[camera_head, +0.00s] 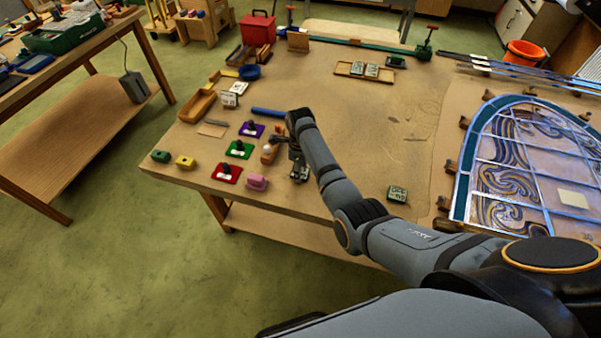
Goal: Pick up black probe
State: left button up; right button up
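My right arm reaches in from the lower right, and its gripper (299,174) points down over the near left part of the workbench (330,110). The gripper is small and dark here; I cannot tell whether it is open or shut. Just left of it are a purple pad (259,133), a green pad (246,153) and a red pad (236,177), each with a small black item on it. I cannot tell which black item is the probe. My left gripper is not in view.
Green (160,156) and yellow (185,162) blocks sit at the left edge. A leaded panel (530,165) lies right. The bench middle is mostly clear.

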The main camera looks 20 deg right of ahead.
jog(key=c, duration=0.5)
jog(key=shift+r, duration=0.25)
notch_tip(320, 180, up, 2)
jog(key=shift+w+r, duration=0.1)
jog(key=shift+r, duration=0.1)
jog(key=s+d+r+p, duration=0.2)
jog(key=s+r, duration=0.1)
jog(key=s, duration=0.1)
jog(key=s+d+r+p, duration=0.2)
jog(key=s+d+r, duration=0.1)
jog(key=s, duration=0.1)
jog(key=s+d+r+p, duration=0.2)
jog(key=s+r, duration=0.2)
jog(key=shift+d, duration=0.15)
